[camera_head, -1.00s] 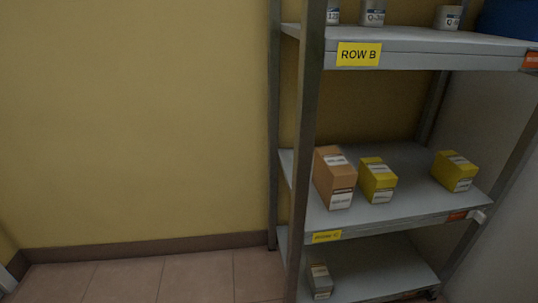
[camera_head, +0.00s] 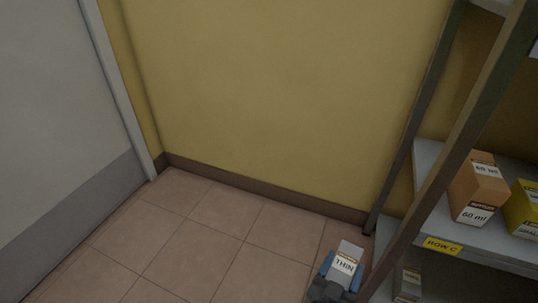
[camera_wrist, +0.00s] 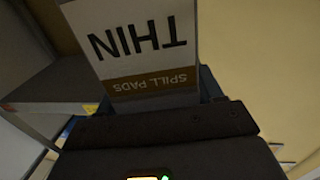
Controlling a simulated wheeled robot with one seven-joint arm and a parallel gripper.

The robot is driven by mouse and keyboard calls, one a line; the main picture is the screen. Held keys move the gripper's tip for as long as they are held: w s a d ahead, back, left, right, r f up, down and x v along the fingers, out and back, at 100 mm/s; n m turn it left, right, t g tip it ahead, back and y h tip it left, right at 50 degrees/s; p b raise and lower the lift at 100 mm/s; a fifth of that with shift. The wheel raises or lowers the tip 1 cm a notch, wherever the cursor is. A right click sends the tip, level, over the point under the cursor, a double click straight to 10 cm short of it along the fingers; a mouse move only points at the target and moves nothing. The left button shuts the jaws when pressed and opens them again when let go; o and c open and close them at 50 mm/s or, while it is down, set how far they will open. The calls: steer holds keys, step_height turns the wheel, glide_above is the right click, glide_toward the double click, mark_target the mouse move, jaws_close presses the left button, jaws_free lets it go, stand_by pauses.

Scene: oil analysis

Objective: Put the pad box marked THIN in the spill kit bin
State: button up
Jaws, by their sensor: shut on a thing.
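The pad box marked THIN (camera_head: 345,263) is white and grey with a brown band. It shows low in the head view, left of the shelf post. In the wrist view the same box (camera_wrist: 140,45) fills the top middle, its label reading THIN and SPILL PADS upside down. My gripper (camera_head: 338,280) is shut on the box and holds it in front of the wall and floor. In the wrist view my gripper (camera_wrist: 165,100) covers the lower part of the picture. I see no spill kit bin in either view.
A metal shelf rack (camera_head: 428,165) stands at the right, with a ROW C tag (camera_head: 443,246), an orange box (camera_head: 478,190) and a yellow box (camera_head: 524,210). A small box (camera_head: 408,284) sits on the lowest shelf. The tiled floor (camera_head: 190,240) at left is clear, beside a grey door (camera_head: 55,110).

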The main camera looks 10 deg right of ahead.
steer(key=w+d+r, duration=0.3)
steer(key=w+r, duration=0.6)
steer(key=r, duration=0.1)
steer(key=w+a+r+n+t+y, duration=0.2)
steer(key=a+r+n+t+y, duration=0.35)
steer(key=a+y, duration=0.2)
steer(key=s+r+n+y+p, duration=0.4)
steer(key=r+p, duration=1)
steer(key=p, duration=1.6)
steer(key=s+y, duration=0.1)
steer(key=s, duration=0.2)
steer(key=shift+d+r+y+p, duration=0.15)
steer(key=shift+d+y+p, duration=0.15)
steer(key=shift+y+p, duration=0.05)
steer(key=shift+s, duration=0.1)
